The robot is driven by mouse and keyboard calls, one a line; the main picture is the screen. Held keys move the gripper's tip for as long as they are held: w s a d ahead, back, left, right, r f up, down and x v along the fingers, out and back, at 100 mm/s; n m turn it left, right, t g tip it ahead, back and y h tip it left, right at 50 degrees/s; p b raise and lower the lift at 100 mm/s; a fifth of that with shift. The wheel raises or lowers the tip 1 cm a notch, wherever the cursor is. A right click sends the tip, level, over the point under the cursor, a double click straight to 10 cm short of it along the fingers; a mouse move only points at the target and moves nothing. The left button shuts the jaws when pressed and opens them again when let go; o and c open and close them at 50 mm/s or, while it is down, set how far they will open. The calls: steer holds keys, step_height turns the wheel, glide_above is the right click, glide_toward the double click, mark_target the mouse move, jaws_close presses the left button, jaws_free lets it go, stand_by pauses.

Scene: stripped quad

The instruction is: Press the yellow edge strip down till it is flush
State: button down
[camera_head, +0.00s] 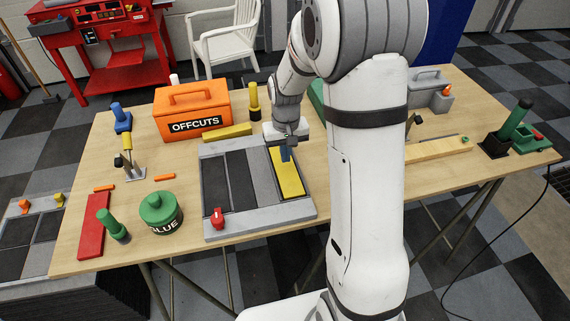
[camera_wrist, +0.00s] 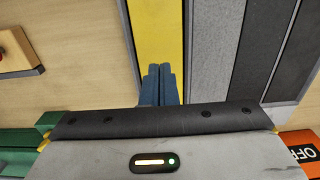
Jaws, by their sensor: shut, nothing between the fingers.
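The yellow edge strip (camera_head: 288,177) lies along the right side of a grey framed panel (camera_head: 310,210) on the wooden table. In the wrist view the yellow strip (camera_wrist: 157,32) runs away from my fingers beside a grey border. My gripper (camera_head: 286,154) has blue fingers and is shut with nothing in it. Its fingertips (camera_wrist: 160,70) are over the strip toward its far end, pointing down. I cannot tell whether they touch the strip, or how high the strip sits against the panel.
An orange OFFCUTS box (camera_head: 193,110) stands behind the panel, with a loose yellow bar (camera_head: 227,132) between them. A red-knobbed piece (camera_head: 217,216) sits on the panel's front edge. A green glue pot (camera_head: 161,210) stands left. A pale wooden board (camera_head: 438,149) lies right of my arm.

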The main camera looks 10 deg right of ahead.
step_height(320, 180, up, 5)
steer(key=p, duration=0.2)
steer(key=shift+f+p, duration=0.2)
steer(key=shift+p, duration=0.1)
stand_by(0.3)
steer(key=s+r+t, duration=0.1)
steer(key=s+r, duration=0.5)
steer(key=s, duration=0.5)
steer(key=s+r+t, duration=0.2)
steer(key=s+r, duration=0.5)
steer(key=s, duration=0.4)
steer(key=shift+r+b, duration=0.25)
steer(key=shift+b, duration=0.1)
steer(key=shift+w+a, duration=0.1)
